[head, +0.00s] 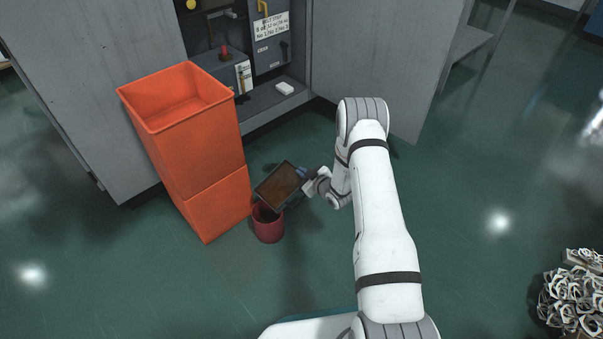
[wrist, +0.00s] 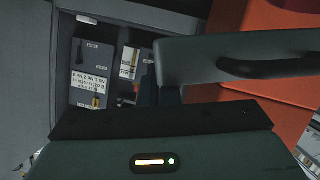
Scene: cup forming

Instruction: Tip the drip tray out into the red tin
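The drip tray (head: 280,187) is a shallow dark-rimmed rectangle with a brown inside. It hangs in the air, tilted, with its lower edge over the mouth of the red tin (head: 269,229). The tin stands upright on the floor, its opening partly covered by the tray. My gripper (head: 304,176) is at the tray's right side and appears shut on it. I cannot see whether anything is running out of the tray.
Tall orange stacked bins (head: 195,150) stand just left of the tin and close to the tray. An open grey cabinet (head: 255,60) with switches is behind. A heap of pale scrap (head: 575,295) lies at the lower right. The green floor (head: 470,180) to the right is clear.

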